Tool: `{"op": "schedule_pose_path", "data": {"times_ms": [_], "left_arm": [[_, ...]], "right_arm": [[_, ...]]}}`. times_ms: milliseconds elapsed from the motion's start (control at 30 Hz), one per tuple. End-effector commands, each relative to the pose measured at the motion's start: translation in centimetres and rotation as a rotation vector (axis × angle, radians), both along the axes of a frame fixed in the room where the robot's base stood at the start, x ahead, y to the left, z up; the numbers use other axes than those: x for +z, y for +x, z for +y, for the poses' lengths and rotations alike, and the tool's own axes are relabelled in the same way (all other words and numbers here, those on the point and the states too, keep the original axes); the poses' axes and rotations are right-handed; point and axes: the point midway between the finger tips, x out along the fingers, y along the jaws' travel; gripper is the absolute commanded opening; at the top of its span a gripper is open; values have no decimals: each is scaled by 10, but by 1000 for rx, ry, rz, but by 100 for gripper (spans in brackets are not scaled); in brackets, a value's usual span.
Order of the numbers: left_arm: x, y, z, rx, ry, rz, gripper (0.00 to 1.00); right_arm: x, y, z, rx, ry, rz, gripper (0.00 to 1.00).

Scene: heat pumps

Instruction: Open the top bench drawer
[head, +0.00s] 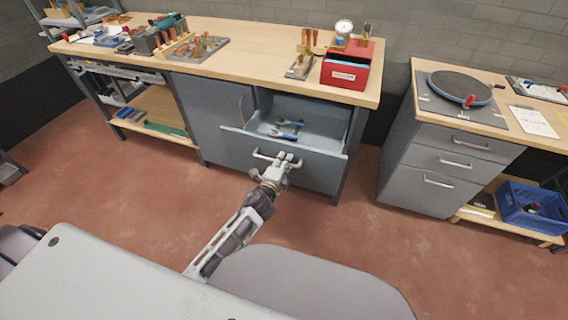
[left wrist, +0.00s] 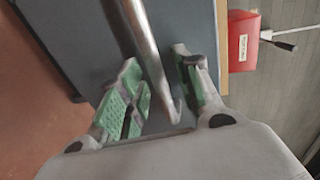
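The top bench drawer (head: 312,116) is pulled out from the grey cabinet under the long wooden workbench, and its inside shows in the head view. Blue-handled tools (head: 288,124) lie in it. Its bar handle (head: 262,155) is on the drawer front. My left gripper (head: 284,161) is at this handle. In the left wrist view the metal handle bar (left wrist: 141,38) passes between the two green-padded fingers of my left gripper (left wrist: 158,82). The fingers are apart, with visible gaps beside the bar. My right gripper is not in view.
A red box (head: 345,72) and a dial gauge (head: 344,28) stand on the bench (head: 240,42) above the drawer. A second grey drawer cabinet (head: 420,175) stands to the right, with a blue crate (head: 530,210) on a low shelf. The floor before the drawer is clear.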

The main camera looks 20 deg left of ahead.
Motion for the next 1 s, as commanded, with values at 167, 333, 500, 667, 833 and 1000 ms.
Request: {"op": "schedule_pose_path", "data": {"times_ms": [167, 333, 500, 667, 833, 1000], "left_arm": [[1, 0, 0, 0, 0, -1, 34], [1, -3, 0, 0, 0, -1, 34], [2, -11, 0, -1, 0, -1, 34], [5, -23, 1, -1, 0, 0, 34], [7, -38, 1, -1, -1, 1, 34], [10, -52, 1, -1, -1, 0, 34]], "right_arm": [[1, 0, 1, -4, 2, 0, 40], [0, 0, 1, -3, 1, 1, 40], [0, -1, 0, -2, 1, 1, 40], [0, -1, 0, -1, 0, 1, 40], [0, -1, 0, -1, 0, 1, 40], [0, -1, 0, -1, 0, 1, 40]]}}
